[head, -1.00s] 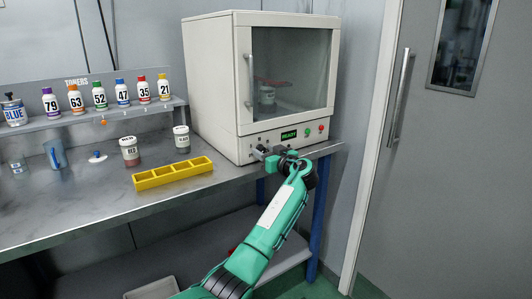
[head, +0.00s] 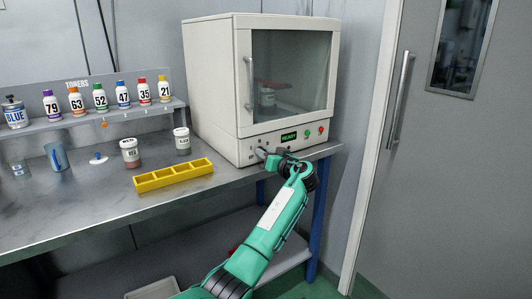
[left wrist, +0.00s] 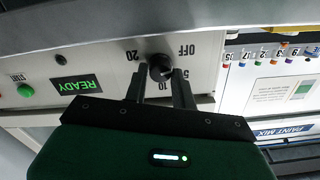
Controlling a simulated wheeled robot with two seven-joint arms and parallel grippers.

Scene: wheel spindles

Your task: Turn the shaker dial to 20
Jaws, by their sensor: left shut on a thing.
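The shaker (head: 262,80) is a white cabinet with a closed glass door at the back of the bench. Its dial (left wrist: 160,68) is a small black knob on the front panel, seen upside down in the left wrist view among the marks OFF, 5, 10 and 20. I cannot tell which mark it points to. My left gripper (left wrist: 159,76) is shut on the dial, one finger on each side; in the head view it is at the panel's lower left (head: 263,154). The right gripper is not in view.
A green READY display (left wrist: 77,84) and a green start button (left wrist: 26,90) sit beside the dial. A yellow tray (head: 173,175) and two jars stand on the bench left of the shaker. Several toner bottles line the shelf. A door is at the right.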

